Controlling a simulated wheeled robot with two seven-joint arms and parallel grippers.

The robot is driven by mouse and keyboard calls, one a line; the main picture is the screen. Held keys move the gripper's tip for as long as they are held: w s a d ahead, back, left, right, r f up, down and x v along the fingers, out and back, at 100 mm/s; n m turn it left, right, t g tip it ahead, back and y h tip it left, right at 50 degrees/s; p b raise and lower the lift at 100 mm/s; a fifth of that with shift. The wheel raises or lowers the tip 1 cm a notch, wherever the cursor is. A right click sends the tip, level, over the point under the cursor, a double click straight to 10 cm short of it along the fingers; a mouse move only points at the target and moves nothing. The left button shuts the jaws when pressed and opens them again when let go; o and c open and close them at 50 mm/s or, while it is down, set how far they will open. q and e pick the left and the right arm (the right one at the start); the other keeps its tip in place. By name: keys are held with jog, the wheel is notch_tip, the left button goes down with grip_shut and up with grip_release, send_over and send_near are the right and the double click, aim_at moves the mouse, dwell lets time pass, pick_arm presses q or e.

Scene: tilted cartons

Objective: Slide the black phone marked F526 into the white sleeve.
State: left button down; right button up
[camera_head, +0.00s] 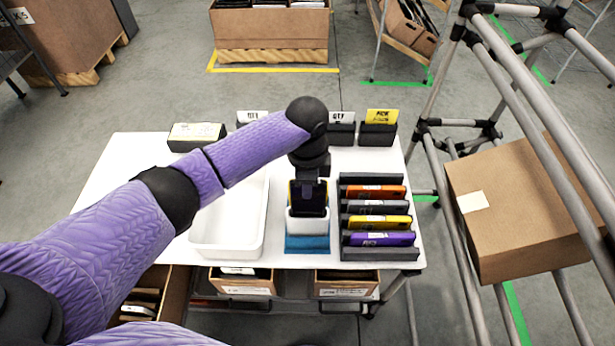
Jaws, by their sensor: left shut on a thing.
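My left gripper (308,182) points down over the middle of the white table and is shut on a black phone (309,203). The phone is upright, and its marking is too small to read. Its lower end meets the mouth of the white sleeve (307,224). I cannot tell how far down inside the sleeve it is. The sleeve stands upright on a blue base (307,243) near the table's front edge. My gripper hides the upper part of the phone. My right gripper is not in view.
A white tray (198,246) lies left of the sleeve. A dark slotted rack (373,254) with orange, grey, yellow and purple phones stands close on the right. Labelled dark holders (377,133) line the table's back edge. A brown carton (520,215) sits on a pipe frame at right.

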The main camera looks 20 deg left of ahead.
aim_at(307, 206)
pick_arm(q)
notch_tip(307, 206, down, 7)
jog(key=b, duration=0.3)
jog(key=shift+r+b, duration=0.15)
jog(key=shift+b, duration=0.2)
jog(key=shift+f, duration=0.5)
jog(key=shift+f+b, duration=0.25)
jog(key=shift+b, duration=0.1)
dwell(0.5)
jog(key=c, duration=0.5)
grip_release()
jog(key=shift+r, duration=0.1)
notch_tip(307, 206, up, 9)
jog(key=p, duration=0.4)
jog(key=shift+r, duration=0.35)
